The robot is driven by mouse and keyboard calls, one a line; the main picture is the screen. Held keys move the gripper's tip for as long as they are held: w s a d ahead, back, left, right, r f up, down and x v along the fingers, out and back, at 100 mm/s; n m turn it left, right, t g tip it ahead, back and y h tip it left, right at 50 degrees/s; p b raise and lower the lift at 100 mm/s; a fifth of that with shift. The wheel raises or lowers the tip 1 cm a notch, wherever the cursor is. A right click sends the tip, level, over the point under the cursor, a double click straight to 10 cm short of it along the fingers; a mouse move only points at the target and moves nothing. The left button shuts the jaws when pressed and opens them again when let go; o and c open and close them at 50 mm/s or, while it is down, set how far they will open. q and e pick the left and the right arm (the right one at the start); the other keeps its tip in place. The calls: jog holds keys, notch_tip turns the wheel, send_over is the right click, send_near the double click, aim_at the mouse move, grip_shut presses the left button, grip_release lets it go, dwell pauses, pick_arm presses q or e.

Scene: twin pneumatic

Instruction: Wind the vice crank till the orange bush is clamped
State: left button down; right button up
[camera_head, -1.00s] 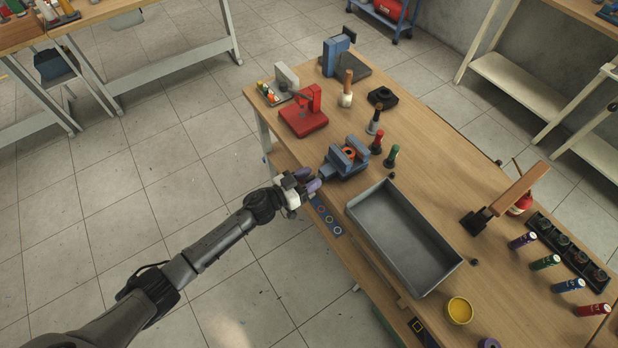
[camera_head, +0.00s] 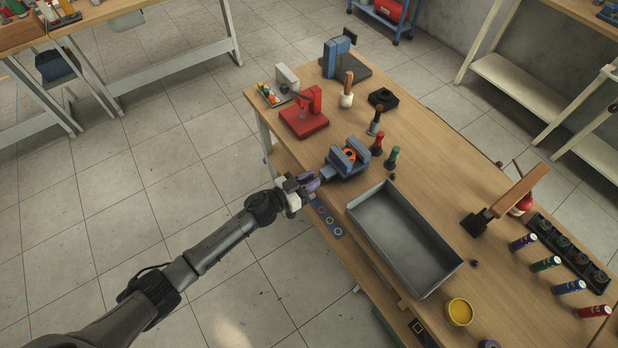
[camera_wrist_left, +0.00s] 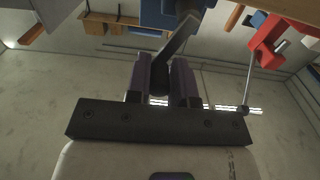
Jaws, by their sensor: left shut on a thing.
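The blue-grey vice (camera_head: 345,161) stands at the near left edge of the wooden bench. The orange bush (camera_head: 349,155) sits between its two jaws; whether both jaws touch it is too small to tell. My left gripper (camera_head: 312,182) is at the vice's near-left side, just off the bench edge. In the left wrist view its purple-padded fingers (camera_wrist_left: 165,80) are close together around a dark handle at the end of the grey crank arm (camera_wrist_left: 178,38). The blue vice body (camera_wrist_left: 172,12) shows above it. My right gripper is not in view.
A grey metal tray (camera_head: 402,240) lies right of the vice. A red press (camera_head: 305,115) stands behind it to the left. Red (camera_head: 377,144) and green (camera_head: 393,157) handled tools stand close by. The floor left of the bench is clear.

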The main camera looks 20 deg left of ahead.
aim_at(322, 194)
pick_arm(q)
jog(key=f+m+b, duration=0.2)
jog(key=m, duration=0.3)
jog(key=s+d+f+m+b, duration=0.1)
jog(key=f+m, duration=0.1)
jog(key=m, duration=0.3)
jog(key=d+f+m+b, duration=0.1)
jog(key=f+m+b, duration=0.1)
jog(key=m, duration=0.4)
jog(key=shift+s+d+f+b, duration=0.15)
jog(key=shift+s+f+b, duration=0.15)
jog(key=shift+s, duration=0.1)
jog(key=m+b, duration=0.1)
jog(key=f+m+b, duration=0.1)
jog(key=m, duration=0.1)
jog(key=m+b, duration=0.1)
jog(key=shift+w+a+f+m, duration=0.25)
jog(key=shift+a+m, duration=0.05)
jog(key=a+m+b, duration=0.1)
jog(key=m+b, duration=0.1)
jog(key=m, duration=0.2)
jog(key=w+a+m+b, duration=0.1)
jog(key=m+b, duration=0.2)
jog(key=w+a+f+m+b, duration=0.1)
jog(key=m+b, duration=0.1)
jog(key=m, duration=0.2)
jog(key=shift+w+a+m, duration=0.15)
jog(key=shift+w+m, duration=0.05)
jog(key=shift+m, duration=0.1)
jog(key=shift+r, duration=0.2)
